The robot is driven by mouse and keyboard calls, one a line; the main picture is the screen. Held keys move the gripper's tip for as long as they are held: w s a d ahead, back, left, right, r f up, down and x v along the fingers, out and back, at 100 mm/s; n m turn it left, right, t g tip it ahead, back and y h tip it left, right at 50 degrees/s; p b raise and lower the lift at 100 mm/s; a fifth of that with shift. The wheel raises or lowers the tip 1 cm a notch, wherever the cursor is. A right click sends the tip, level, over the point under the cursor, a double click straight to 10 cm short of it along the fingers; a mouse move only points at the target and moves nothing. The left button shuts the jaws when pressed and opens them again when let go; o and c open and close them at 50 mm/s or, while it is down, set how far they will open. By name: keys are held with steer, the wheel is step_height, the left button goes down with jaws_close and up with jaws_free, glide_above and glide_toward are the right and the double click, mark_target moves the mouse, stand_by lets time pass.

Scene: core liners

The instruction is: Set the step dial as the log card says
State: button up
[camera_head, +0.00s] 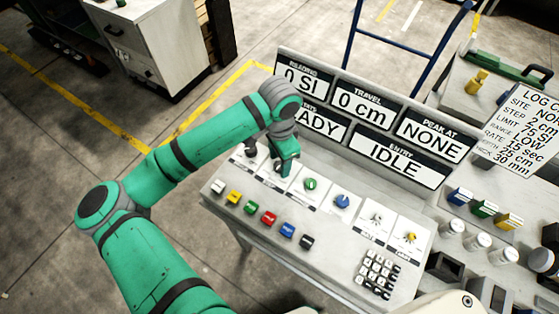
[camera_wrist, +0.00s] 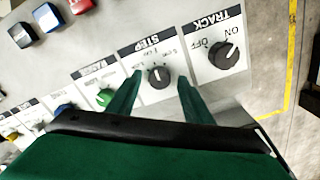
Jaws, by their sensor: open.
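The step dial (camera_wrist: 157,78) is a black knob with a white pointer line, under a STEP label in the wrist view. The small marks around it are too blurred to read. My gripper (camera_wrist: 160,82) is open, with one green fingertip on each side of the dial in the picture; I cannot tell whether they touch it. In the head view my gripper (camera_head: 286,168) is over the panel's upper left and hides the dial. The log card (camera_head: 522,132) at the right reads STEP 2 cm, LIMIT 75 SI, RANGE LOW, RATE 15 sec.
A black TRACK knob (camera_wrist: 223,54) sits beside the dial, and a green RANGE knob (camera_wrist: 104,97) on the other side. The panel also has a blue knob (camera_head: 341,202), coloured buttons (camera_head: 269,218) and a keypad (camera_head: 377,270). Displays (camera_head: 407,158) stand behind, reading 0 SI, 0 cm, NONE, IDLE.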

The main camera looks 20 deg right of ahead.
mark_target(279, 165)
step_height(279, 165, up, 10)
stand_by(0.4)
steer(key=shift+w+a, duration=0.1)
stand_by(0.4)
